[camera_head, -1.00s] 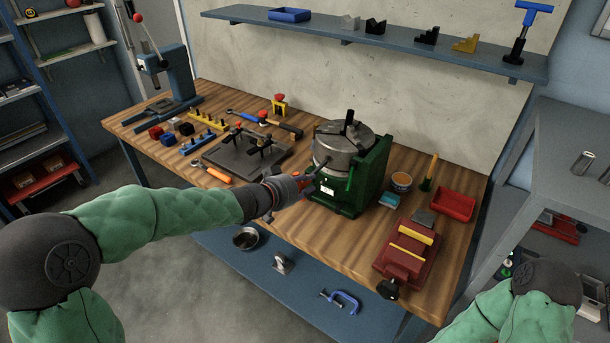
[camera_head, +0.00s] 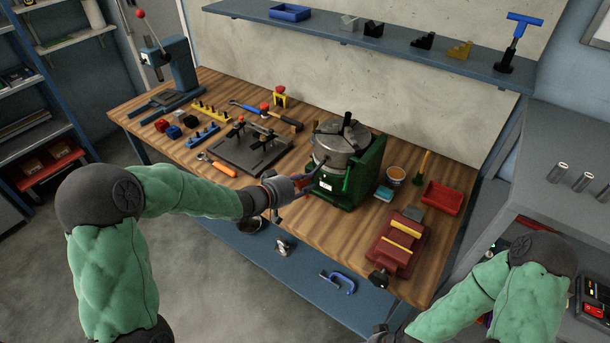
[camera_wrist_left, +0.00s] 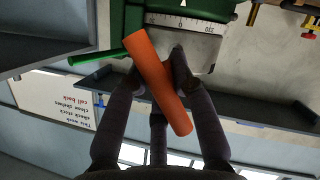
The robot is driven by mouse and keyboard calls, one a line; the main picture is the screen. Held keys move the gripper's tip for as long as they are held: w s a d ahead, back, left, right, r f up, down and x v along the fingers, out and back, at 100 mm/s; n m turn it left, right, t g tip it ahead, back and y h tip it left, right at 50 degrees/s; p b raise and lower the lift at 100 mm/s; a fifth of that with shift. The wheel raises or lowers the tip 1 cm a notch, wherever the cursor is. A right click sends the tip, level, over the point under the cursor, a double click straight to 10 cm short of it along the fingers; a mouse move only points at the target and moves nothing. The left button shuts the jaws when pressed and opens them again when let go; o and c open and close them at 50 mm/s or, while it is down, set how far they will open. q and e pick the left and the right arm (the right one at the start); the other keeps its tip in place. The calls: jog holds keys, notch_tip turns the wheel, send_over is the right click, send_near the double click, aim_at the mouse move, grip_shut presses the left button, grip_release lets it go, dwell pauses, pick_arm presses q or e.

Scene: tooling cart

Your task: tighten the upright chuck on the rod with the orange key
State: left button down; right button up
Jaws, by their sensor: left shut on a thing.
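The round grey chuck (camera_head: 336,146) sits face-up in a green stand (camera_head: 368,170) on the bench, with a dark rod (camera_head: 347,122) upright in its middle. My left gripper (camera_head: 298,184) is at the chuck's near left side, low by the stand. In the left wrist view its dark fingers are shut on the orange key's handle (camera_wrist_left: 158,82), which lies slanted between them. The key's tip is hidden there, so I cannot tell whether it is seated. A graduated scale band (camera_wrist_left: 185,22) shows just beyond the fingers.
To the right are a small tub (camera_head: 396,175), a red tray (camera_head: 442,199) and a red vise (camera_head: 388,258). A wall shelf (camera_head: 400,52) runs above the bench.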

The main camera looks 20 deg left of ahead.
pick_arm(q)
jog(key=shift+r+n+h+p, duration=0.2)
jog(key=shift+n+h+p, duration=0.65)
jog(key=shift+p, duration=1.65)
jog(key=shift+a+f+n+p, duration=0.1)
jog(key=shift+n+p, duration=0.85)
jog(key=shift+p, duration=0.05)
jog(key=shift+w+d, duration=0.2)
jog(key=shift+w, duration=0.25)
jog(key=shift+p, duration=0.35)
jog(key=shift+w, duration=0.1)
jog(key=shift+w+d, duration=0.25)
jog(key=shift+w, duration=0.3)
